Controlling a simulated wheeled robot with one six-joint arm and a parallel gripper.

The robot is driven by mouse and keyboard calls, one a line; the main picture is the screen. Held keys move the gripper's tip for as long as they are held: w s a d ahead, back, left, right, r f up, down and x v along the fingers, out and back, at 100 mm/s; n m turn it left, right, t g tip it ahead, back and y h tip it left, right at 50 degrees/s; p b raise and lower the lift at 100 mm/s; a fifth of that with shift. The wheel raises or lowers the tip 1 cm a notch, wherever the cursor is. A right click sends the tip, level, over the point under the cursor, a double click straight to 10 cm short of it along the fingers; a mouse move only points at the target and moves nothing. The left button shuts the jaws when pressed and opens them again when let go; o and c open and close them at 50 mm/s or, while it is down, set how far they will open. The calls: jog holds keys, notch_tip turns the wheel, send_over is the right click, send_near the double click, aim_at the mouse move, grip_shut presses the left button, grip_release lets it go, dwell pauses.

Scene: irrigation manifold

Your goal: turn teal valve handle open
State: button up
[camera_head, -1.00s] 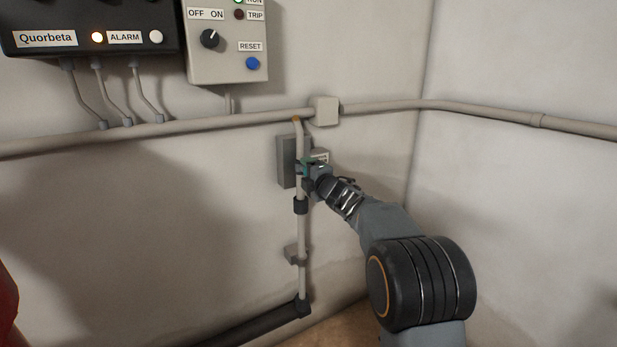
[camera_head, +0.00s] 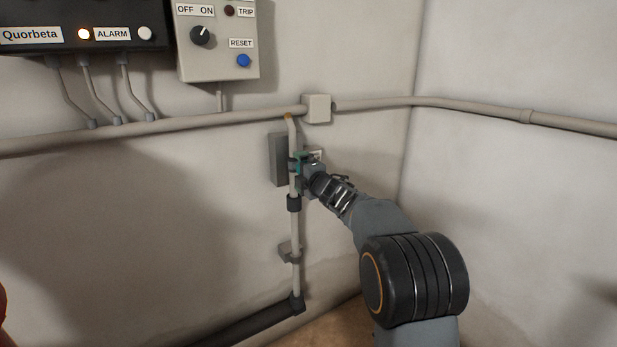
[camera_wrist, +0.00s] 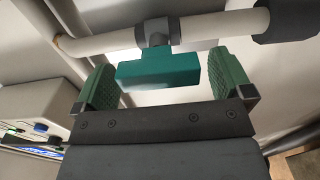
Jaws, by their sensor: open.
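The teal valve handle (camera_wrist: 158,68) is a block-shaped bar in the wrist view. It stands out from a dark grey valve body (camera_wrist: 153,32) on a pale pipe, and its long side runs roughly along the pipe. My gripper (camera_wrist: 165,68) is open, with one green ribbed finger on each side of the handle. A gap shows between the handle and each finger. In the head view my gripper (camera_head: 303,166) is at the upright pipe (camera_head: 296,228), and the handle is too small there to tell apart from the fingers.
A grey box (camera_head: 278,160) is on the wall behind the upright pipe. A horizontal conduit (camera_head: 200,123) with a junction box (camera_head: 317,108) runs above. A control panel (camera_head: 218,60) with a knob and blue reset button hangs at upper left. A dark pipe (camera_head: 255,325) runs along the bottom.

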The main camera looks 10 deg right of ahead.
jog(key=v, duration=1.3)
jog(key=shift+s, duration=0.25)
jog(key=shift+d+r+p, duration=0.1)
jog(key=shift+r+p, duration=0.1)
jog(key=shift+p, duration=0.1)
jog(key=s+d+r+m+g+h+p, duration=0.2)
jog(key=s+r+m+g+h+p, duration=0.2)
jog(key=s+r+m+h+p, duration=0.6)
jog(key=s+a+f+m+g+y+p, duration=0.1)
jog(key=s+a+m+g+y+p, duration=0.1)
jog(key=s+m+p, duration=0.4)
jog(key=s+a+m+g+y+p, duration=0.2)
jog(key=s+a+m+g+p, duration=0.2)
jog(key=s+g+p, duration=0.3)
jog(key=s+m+p, duration=0.1)
jog(key=s+p, duration=0.1)
jog(key=s, duration=0.2)
jog(key=shift+s+f+m+g+y, duration=0.3)
jog(key=shift+f+m, duration=0.1)
jog(key=shift+d, duration=0.1)
